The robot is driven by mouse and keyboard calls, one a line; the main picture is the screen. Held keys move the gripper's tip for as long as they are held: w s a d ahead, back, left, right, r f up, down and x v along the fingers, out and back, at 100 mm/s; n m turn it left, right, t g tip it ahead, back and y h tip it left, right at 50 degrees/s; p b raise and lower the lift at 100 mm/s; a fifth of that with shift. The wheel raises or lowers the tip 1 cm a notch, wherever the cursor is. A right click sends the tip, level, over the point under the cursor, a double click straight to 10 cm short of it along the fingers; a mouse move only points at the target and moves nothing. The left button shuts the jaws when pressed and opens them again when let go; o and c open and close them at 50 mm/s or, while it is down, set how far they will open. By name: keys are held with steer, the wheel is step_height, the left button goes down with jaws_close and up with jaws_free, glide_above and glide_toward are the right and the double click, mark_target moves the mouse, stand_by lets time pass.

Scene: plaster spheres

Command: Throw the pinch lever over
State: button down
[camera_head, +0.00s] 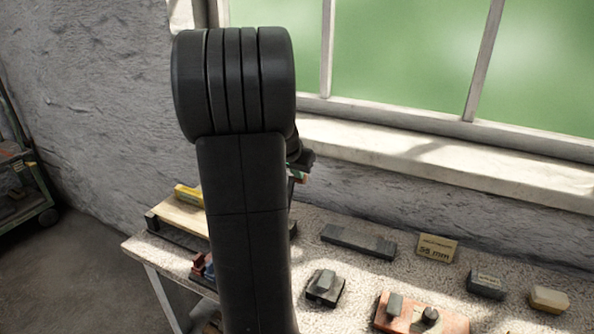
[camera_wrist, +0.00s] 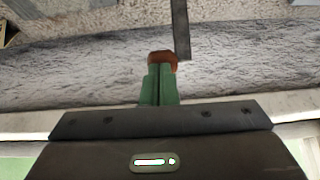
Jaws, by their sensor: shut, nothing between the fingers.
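An orange base (camera_head: 455,323) with a grey upright block (camera_head: 394,306) and a black knob (camera_head: 430,315) sits at the table's front, cut off by the lower edge of the head view. It may carry the pinch lever, but I cannot tell for sure. My gripper's green fingers with reddish-brown tips (camera_wrist: 163,58) are shut and empty in the wrist view, held in front of the rough wall. In the head view only a small part of my gripper (camera_head: 299,177) shows beside my arm, above the table and apart from the things on it.
The speckled table (camera_head: 385,220) stands under a window sill (camera_head: 430,160). On it are a dark bar (camera_head: 358,241), a small dark block piece (camera_head: 325,288), a label block (camera_head: 437,248), a grey block (camera_head: 486,285) and a tan block (camera_head: 549,299). My arm hides the table's left middle.

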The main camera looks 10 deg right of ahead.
steer(key=shift+r, duration=0.1)
steer(key=w+p, duration=0.1)
steer(key=p, duration=0.1)
steer(key=w+d+g+p, duration=0.1)
steer(key=p, duration=0.2)
steer(key=shift+w+d+y+p, duration=0.1)
steer(key=shift+d+y+p, duration=0.2)
steer(key=shift+y, duration=0.1)
steer(key=w+d+f+g, duration=0.1)
steer(key=w+d+f, duration=0.3)
steer(key=w+f, duration=0.2)
steer(key=shift+w+d+f+y, duration=0.2)
steer(key=shift+w+f+y, duration=0.15)
steer(key=shift+f+y, duration=0.05)
